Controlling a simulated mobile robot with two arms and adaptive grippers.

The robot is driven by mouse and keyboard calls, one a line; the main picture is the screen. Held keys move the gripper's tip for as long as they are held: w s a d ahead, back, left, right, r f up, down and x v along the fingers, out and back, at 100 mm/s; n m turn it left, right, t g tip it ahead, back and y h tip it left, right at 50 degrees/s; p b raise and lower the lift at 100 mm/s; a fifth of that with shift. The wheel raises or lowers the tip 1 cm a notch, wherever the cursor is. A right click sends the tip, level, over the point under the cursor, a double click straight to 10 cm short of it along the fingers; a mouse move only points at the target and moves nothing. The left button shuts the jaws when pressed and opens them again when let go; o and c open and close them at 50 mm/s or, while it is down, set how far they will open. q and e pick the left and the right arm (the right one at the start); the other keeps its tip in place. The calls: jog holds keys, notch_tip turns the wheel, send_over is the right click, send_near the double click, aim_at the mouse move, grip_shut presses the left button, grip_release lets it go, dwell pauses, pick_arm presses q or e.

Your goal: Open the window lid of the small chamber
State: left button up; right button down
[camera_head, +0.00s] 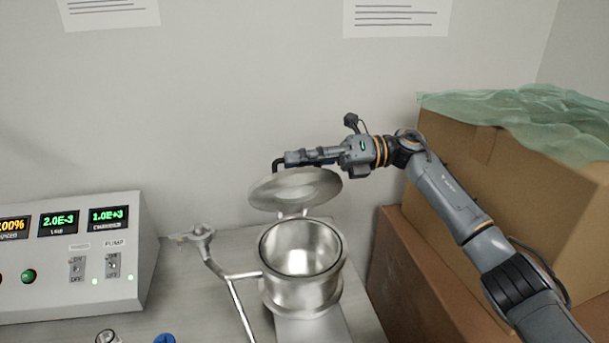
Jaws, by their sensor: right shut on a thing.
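The small chamber (300,283) is a round steel pot in the lower middle of the head view, with its bright inside showing from above. Its window lid (268,198) is a round metal disc with a glass middle. The lid stands raised and tilted above the back rim, apart from most of the opening. My right gripper (283,161) comes in from the right and is shut on the dark handle at the lid's upper edge. The fingers partly hide the handle. My left gripper is not in view.
A control box (75,265) with green and orange displays stands at the left. A metal pipe with a valve (200,236) joins the chamber's left side. Cardboard boxes (505,185) with green plastic film fill the right, close to my right arm. The wall is behind.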

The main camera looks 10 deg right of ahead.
jog(key=w+r+m+b, duration=0.1)
jog(key=w+m, duration=0.4)
jog(key=w, duration=0.2)
jog(key=shift+w+r, duration=0.15)
jog(key=shift+w, duration=0.15)
dwell(0.4)
jog(key=c, duration=1.4)
grip_release()
notch_tip(320, 180, up, 10)
jog(key=shift+f, duration=0.15)
